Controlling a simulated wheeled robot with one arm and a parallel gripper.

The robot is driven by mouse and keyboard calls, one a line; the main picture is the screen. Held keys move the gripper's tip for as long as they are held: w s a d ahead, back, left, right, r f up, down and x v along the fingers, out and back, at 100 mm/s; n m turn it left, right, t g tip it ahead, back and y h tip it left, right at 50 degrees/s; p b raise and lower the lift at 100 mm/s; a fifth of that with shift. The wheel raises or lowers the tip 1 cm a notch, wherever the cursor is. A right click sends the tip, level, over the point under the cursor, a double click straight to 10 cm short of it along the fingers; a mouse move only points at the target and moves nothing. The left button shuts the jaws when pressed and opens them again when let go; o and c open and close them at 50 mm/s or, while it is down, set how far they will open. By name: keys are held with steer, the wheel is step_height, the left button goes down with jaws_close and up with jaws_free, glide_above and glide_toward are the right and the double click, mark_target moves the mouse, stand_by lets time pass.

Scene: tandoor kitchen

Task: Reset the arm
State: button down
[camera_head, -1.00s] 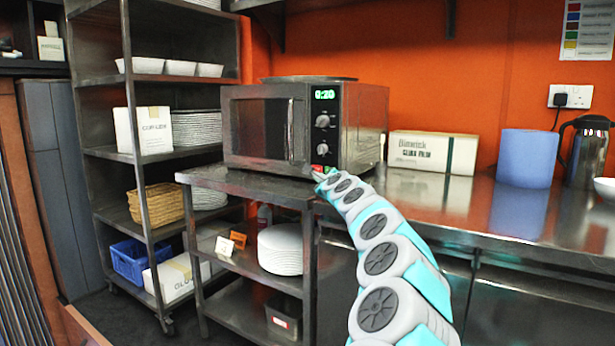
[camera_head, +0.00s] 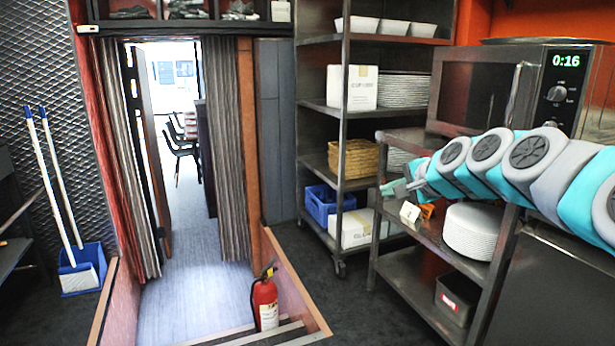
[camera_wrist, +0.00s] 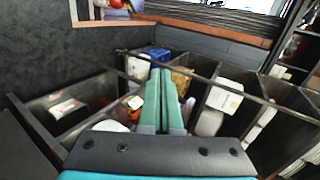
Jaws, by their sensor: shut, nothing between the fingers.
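My arm reaches in from the right edge of the head view, in front of the metal table. My gripper (camera_head: 398,188) is at its far end, beside the shelving rack and clear of it. In the wrist view my gripper (camera_wrist: 164,88) shows its two green fingers pressed together with nothing between them. The microwave (camera_head: 520,88) on the table has a lit display reading 0:16. My arm hides part of the microwave's lower front and the table top.
A metal rack (camera_head: 338,120) holds bowls, plates, boxes, a basket and a blue crate (camera_head: 322,203). Stacked plates (camera_head: 470,230) sit on the table's lower shelf. A fire extinguisher (camera_head: 265,300) stands by steps at a curtained doorway. Dark floor between the steps and table is clear.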

steer(key=s+a+f+n+g, duration=0.35)
steer(key=s+a+f, duration=0.2)
steer(key=s, duration=0.35)
steer(key=s+a+f+n+g, duration=0.35)
steer(key=s+f, duration=0.25)
steer(key=s, duration=0.4)
steer(key=s+d+f+n+g+h, duration=0.1)
steer(key=s+f, duration=0.3)
steer(key=s, duration=0.5)
steer(key=s+d+f+n+g+h, duration=0.2)
steer(key=s+f+n+g, duration=0.1)
steer(key=s, duration=0.5)
steer(key=s+d+f+n+g+h, duration=0.1)
steer(key=s+d+f+n, duration=0.1)
steer(key=s+f, duration=0.3)
steer(key=s, duration=0.4)
steer(key=shift+s+d+g+h, duration=0.3)
steer(key=shift+s+g, duration=0.05)
steer(key=shift+g, duration=0.05)
steer(key=shift+f, duration=0.1)
stand_by(1.1)
